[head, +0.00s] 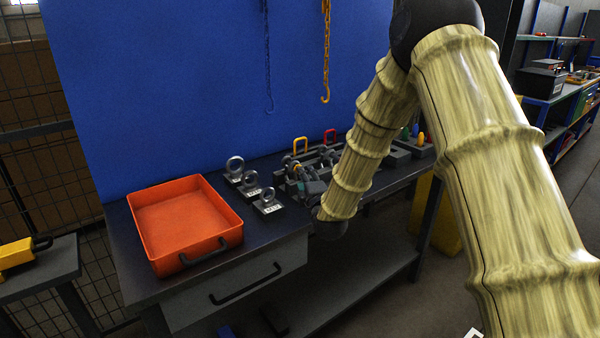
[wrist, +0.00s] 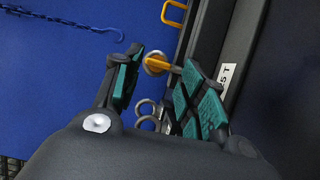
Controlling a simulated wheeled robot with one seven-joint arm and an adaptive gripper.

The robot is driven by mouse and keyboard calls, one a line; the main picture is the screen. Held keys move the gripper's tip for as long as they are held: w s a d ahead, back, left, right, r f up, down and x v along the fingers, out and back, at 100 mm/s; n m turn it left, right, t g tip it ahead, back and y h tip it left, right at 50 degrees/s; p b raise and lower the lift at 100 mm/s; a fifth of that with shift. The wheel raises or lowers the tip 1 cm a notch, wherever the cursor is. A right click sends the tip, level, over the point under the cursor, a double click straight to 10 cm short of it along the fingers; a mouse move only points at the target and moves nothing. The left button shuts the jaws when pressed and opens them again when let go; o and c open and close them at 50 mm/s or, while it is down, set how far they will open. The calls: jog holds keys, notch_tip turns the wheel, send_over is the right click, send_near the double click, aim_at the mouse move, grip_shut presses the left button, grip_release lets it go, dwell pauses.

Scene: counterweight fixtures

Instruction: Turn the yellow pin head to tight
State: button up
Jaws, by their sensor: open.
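The yellow pin head (wrist: 164,66) shows in the wrist view as a yellow bar across a round brass-coloured end. My gripper (wrist: 163,59) is open, with its teal-padded fingers on either side of the pin head. The bar's right end comes close to the right finger; I cannot tell whether they touch. In the head view my gripper (head: 305,184) is low at the grey fixture (head: 322,160) on the bench, and my arm hides part of that fixture.
An orange tray (head: 185,217) stands on the bench at left. Several metal eye bolts (head: 252,182) stand between it and the fixture. A yellow handle (head: 300,144) and a red handle (head: 329,136) rise behind. A yellow chain hook (head: 325,95) hangs before the blue panel.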

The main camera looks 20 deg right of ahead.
jog(key=shift+w, duration=2.15)
jog(key=shift+c, duration=0.5)
